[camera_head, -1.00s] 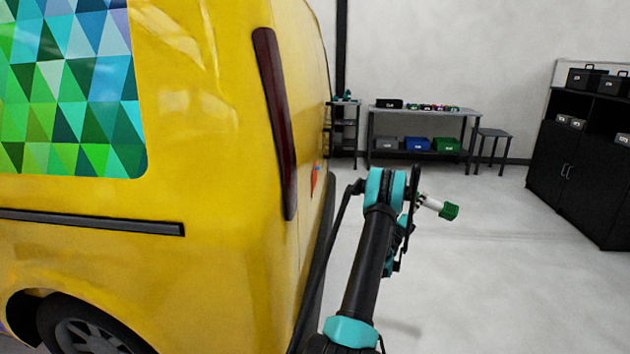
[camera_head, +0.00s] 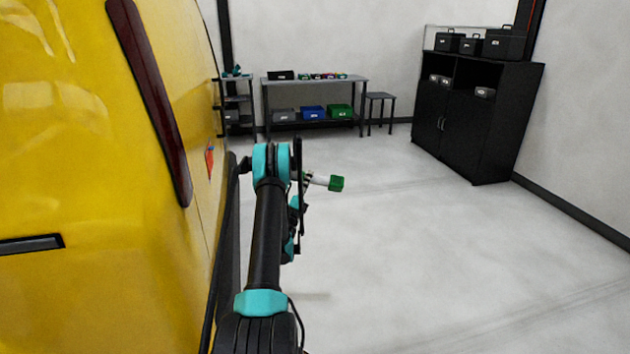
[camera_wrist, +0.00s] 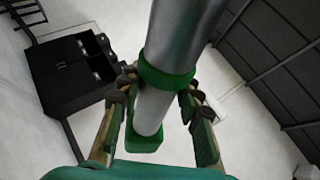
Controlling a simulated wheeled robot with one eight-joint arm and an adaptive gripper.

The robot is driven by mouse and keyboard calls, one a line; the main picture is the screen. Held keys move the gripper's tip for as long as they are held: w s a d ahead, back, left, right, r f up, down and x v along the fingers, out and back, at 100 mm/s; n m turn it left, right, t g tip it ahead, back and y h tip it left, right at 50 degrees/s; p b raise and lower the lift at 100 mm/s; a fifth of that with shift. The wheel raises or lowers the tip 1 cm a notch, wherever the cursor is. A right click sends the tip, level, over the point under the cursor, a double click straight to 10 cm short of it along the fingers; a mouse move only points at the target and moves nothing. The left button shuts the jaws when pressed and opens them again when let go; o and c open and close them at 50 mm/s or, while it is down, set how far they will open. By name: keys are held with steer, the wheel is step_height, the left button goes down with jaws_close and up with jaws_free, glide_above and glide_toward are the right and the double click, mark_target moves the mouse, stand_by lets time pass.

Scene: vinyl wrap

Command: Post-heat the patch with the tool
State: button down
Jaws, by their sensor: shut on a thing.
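The tool, a silver cylinder (camera_wrist: 185,35) with a green collar and a green end block, is held between the fingers of my gripper (camera_wrist: 158,92) in the wrist view. The fingers are shut on it around the collar. In the head view the tool's green end (camera_head: 336,183) sticks out to the right of my arm, away from the van, over open floor. A small orange-red and blue patch (camera_head: 210,160) shows on the yellow van's rear side; I cannot tell whether it is the task's patch. My gripper's fingers are mostly hidden behind my arm in the head view.
The yellow van (camera_head: 70,200) fills the left, close beside my arm. A workbench (camera_head: 315,82) with bins, a small shelf (camera_head: 237,105) and a stool (camera_head: 380,98) stand at the back. A black cabinet (camera_head: 460,125) stands back right. The floor at right is clear.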

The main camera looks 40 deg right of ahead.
steer(key=w+a+r, duration=0.3)
steer(key=w+a, duration=0.9)
steer(key=shift+w+a+r, duration=0.15)
steer(key=shift+a+r, duration=0.1)
steer(key=shift+r, duration=0.15)
stand_by(3.2)
